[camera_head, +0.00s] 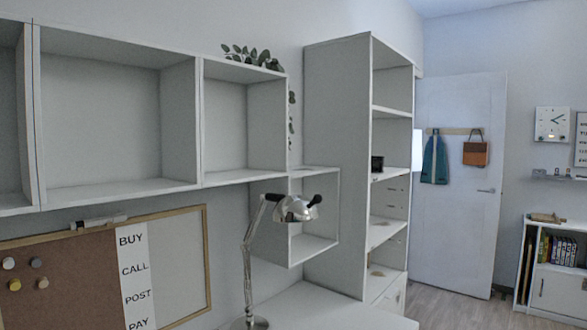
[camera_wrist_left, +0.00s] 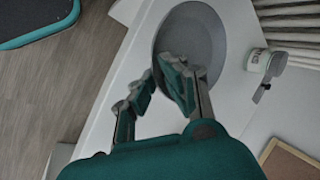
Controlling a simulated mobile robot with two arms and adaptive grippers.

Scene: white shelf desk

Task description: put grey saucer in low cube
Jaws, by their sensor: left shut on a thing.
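The grey saucer (camera_wrist_left: 213,45) is a round grey dish in the left wrist view, above or against the white desk surface. My left gripper (camera_wrist_left: 160,82) has teal and grey fingers and is shut on the saucer at its near rim. The fingers cover part of the rim. The low cube (camera_head: 312,248) is the open white box hanging below the upper shelves, beside the tall shelf in the head view. It looks empty, and the lamp head covers part of its opening. Neither gripper shows in the head view, and my right gripper is in no view.
A silver desk lamp (camera_head: 247,265) stands on the white desk (camera_head: 325,312) in front of the low cube. A pinboard (camera_head: 65,285) is at left. Wood floor lies left of the desk.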

